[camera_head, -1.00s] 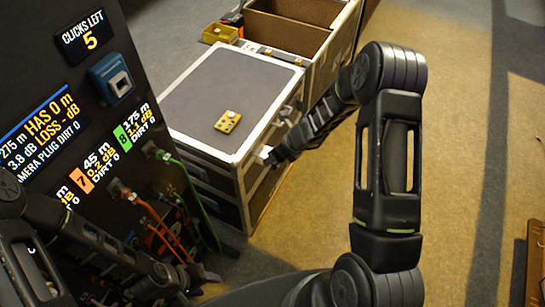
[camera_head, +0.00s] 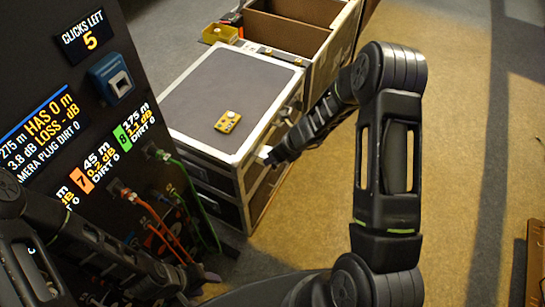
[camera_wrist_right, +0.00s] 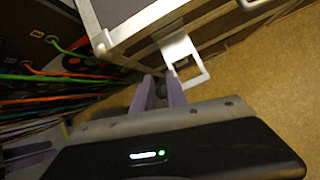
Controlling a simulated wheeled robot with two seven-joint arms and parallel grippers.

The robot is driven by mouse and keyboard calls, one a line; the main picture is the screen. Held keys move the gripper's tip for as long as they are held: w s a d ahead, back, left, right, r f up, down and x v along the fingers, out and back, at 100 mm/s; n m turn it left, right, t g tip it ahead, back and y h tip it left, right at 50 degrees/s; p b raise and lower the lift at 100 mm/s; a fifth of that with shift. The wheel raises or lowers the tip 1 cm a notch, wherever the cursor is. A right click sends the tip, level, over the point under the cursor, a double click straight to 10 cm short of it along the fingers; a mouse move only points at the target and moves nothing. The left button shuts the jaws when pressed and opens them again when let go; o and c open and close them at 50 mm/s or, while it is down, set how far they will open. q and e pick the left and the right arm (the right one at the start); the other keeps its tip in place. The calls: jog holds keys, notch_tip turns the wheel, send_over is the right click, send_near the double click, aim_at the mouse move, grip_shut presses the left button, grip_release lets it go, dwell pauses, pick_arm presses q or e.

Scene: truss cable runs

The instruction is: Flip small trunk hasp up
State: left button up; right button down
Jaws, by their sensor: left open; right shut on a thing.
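The small trunk (camera_head: 235,95) is a grey-topped flight case with metal edges, left of centre in the head view. Its corner also shows in the right wrist view (camera_wrist_right: 140,18). The hasp (camera_wrist_right: 183,55) is a pale metal strap with an open loop, standing out from the trunk's edge. My right gripper (camera_wrist_right: 161,88) is shut on the hasp near its loop; the exact contact is hard to see. In the head view my right gripper (camera_head: 272,156) is at the trunk's right front side. My left gripper (camera_head: 200,279) is open, low at the left, away from the trunk.
A dark panel (camera_head: 60,120) with lit labels and orange and green cables (camera_head: 190,190) stands left of the trunk. A yellow device (camera_head: 228,121) lies on the lid. An open case (camera_head: 290,28) stands behind.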

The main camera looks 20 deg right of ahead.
jog(key=shift+s+a, duration=0.15)
jog(key=shift+a, duration=0.35)
jog(key=c, duration=1.4)
grip_release()
jog(key=shift+o, duration=0.4)
jog(key=shift+d, duration=0.15)
jog(key=shift+d+r, duration=0.1)
jog(key=v, duration=0.7)
jog(key=shift+r+p, duration=0.25)
jog(key=shift+p, duration=0.2)
jog(key=shift+d, duration=0.1)
jog(key=shift+c, duration=0.2)
